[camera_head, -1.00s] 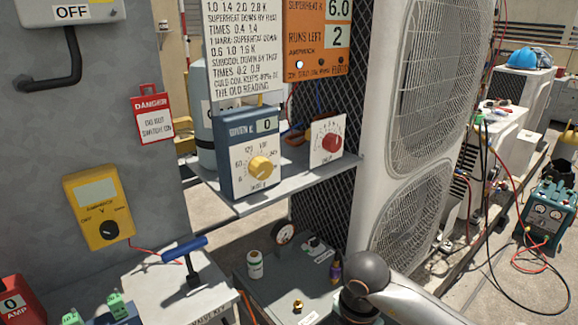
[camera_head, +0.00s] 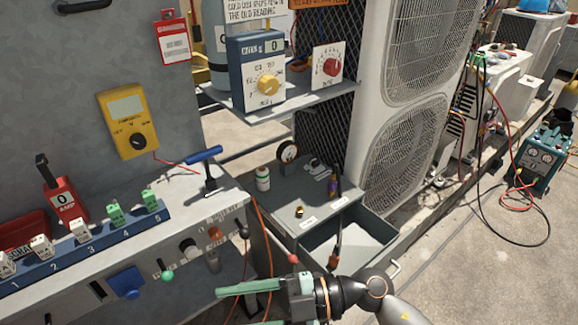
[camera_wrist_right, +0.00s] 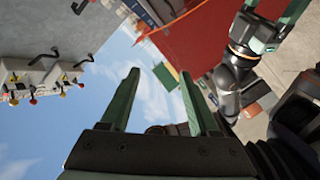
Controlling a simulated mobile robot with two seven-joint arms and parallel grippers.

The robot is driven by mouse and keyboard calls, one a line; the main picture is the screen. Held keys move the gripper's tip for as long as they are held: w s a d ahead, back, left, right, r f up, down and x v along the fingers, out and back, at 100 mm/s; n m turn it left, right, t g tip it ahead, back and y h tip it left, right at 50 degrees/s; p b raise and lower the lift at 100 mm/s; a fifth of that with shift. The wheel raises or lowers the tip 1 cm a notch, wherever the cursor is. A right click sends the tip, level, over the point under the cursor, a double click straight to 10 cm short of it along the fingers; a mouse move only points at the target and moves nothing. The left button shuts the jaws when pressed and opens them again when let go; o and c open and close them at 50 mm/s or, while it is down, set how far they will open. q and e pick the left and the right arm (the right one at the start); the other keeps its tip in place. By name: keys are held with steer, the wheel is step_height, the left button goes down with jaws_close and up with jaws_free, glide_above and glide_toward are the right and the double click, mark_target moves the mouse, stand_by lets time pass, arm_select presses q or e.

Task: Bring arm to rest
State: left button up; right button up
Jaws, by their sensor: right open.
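My right arm enters the head view from the bottom right. Its right gripper (camera_head: 240,304) has green fingers that point left, in front of the bench and the grey drawer unit; the lower finger is partly cut off by the frame edge. In the right wrist view the two fingers of the right gripper (camera_wrist_right: 159,74) stand apart with nothing between them. Another arm of mine, with a green-fingered left gripper (camera_wrist_right: 277,25), shows at the upper right of that view; its jaw gap is not clear. The left gripper is not in the head view.
The bench (camera_head: 190,185) holds a blue T-handle (camera_head: 207,160) and a numbered blue rail (camera_head: 85,250). An open drawer (camera_head: 352,243) lies just beyond my right arm. A condenser (camera_head: 405,140) stands behind.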

steer(key=w+d+r+m+t+y, duration=0.1)
steer(key=w+d+r+m+t, duration=0.2)
steer(key=m+t, duration=0.35)
steer(key=w+d+m+t, duration=0.4)
steer(key=w+m+t, duration=0.15)
steer(key=t, duration=0.25)
steer(key=w+d+f+m+t+h, duration=0.2)
steer(key=d+f+m+t+h, duration=0.3)
steer(key=d+f+m+h, duration=0.3)
steer(key=s+d+f+m+g+h, duration=0.35)
steer(key=s+f, duration=0.25)
steer(key=f, duration=0.2)
steer(key=s+d+f+m+g+h, duration=0.25)
steer(key=s+f+g, duration=0.2)
steer(key=f, duration=0.45)
arm_select(q)
steer(key=s+a+r+p, duration=0.2)
steer(key=a+r+p, duration=0.1)
steer(key=r+p, duration=0.9)
steer(key=p, duration=0.4)
steer(key=shift+n+y+p, duration=0.3)
steer(key=shift+n+y, duration=0.1)
arm_select(e)
steer(key=s+d+r, duration=0.2)
steer(key=r, duration=0.3)
steer(key=s+d+r+h, duration=0.1)
steer(key=r, duration=0.5)
steer(key=shift+s+d+r+h, duration=0.15)
steer(key=shift+s+d+h, duration=0.15)
steer(key=shift+s+d, duration=0.05)
